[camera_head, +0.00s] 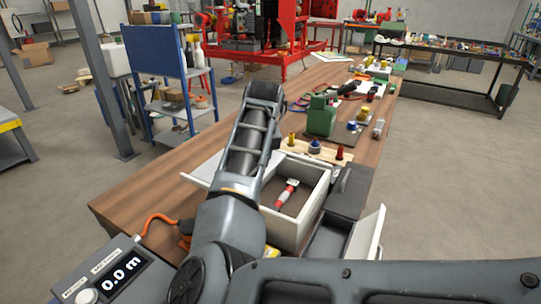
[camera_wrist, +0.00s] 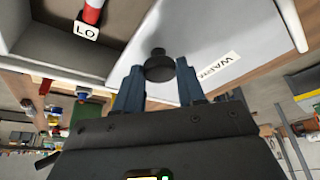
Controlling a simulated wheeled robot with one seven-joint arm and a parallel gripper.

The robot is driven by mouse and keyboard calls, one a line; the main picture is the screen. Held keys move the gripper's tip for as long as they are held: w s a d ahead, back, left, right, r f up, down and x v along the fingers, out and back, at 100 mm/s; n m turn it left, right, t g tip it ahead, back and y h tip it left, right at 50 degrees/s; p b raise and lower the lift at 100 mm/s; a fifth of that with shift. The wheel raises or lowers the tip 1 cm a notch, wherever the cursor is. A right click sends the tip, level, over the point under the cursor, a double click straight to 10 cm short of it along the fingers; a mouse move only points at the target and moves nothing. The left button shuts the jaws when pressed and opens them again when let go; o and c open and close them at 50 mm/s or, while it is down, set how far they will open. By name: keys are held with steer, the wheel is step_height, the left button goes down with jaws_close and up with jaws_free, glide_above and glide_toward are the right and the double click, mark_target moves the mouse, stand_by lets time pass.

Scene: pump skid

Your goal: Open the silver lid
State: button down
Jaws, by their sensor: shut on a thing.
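A pale silver-white lid (camera_wrist: 215,45) with a dark round knob and a partly readable black-on-white label fills the upper right of the wrist view. My gripper (camera_wrist: 160,78) has its two blue-grey fingers shut on the knob (camera_wrist: 158,66). In the head view the lid's pale edge (camera_head: 203,168) shows at the left of an open white box (camera_head: 318,200), past the box's side. My arm hides the rest of the lid, and I cannot make out my gripper there. A red-and-white handled tool (camera_head: 287,193) lies inside the box.
A second dark-lined box (camera_head: 327,242) with a raised white flap (camera_head: 367,235) stands to the right. A green device (camera_head: 321,117) and small coloured parts stand behind on the wooden table (camera_head: 150,195). A display box (camera_head: 115,277) is at lower left.

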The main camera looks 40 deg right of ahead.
steer(key=shift+w+a+p, duration=0.3)
steer(key=shift+w, duration=0.45)
steer(key=c, duration=0.7)
jaws_free()
steer(key=shift+o, duration=0.2)
steer(key=v, duration=0.7)
steer(key=shift+s+r+b, duration=0.15)
steer(key=shift+r+b, duration=0.2)
